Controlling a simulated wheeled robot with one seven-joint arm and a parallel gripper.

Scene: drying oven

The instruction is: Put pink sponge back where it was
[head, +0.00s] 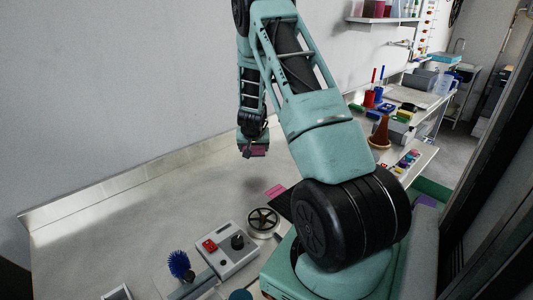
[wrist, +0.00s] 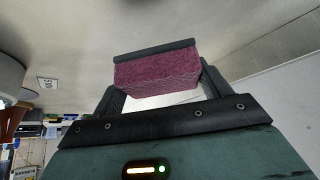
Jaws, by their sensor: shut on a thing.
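The pink sponge (wrist: 157,73) is a dark pink, rough block held in my gripper (head: 254,150). In the wrist view it sits against a dark finger bar and fills the jaw. In the head view the sponge (head: 259,151) shows small and dark under the arm's end, raised above the worktop. A flat pink patch (head: 275,190) lies on the worktop, right of and below the gripper in the picture; I cannot tell what it is. My own arm hides part of the worktop behind it.
The pale worktop (head: 130,215) is bare at left. A control box with a red switch (head: 228,250), a spoked wheel (head: 262,222) and a blue brush (head: 180,264) stand at the front. A brown cone (head: 380,132) and colourful items crowd the right. A wall (head: 100,90) borders the back.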

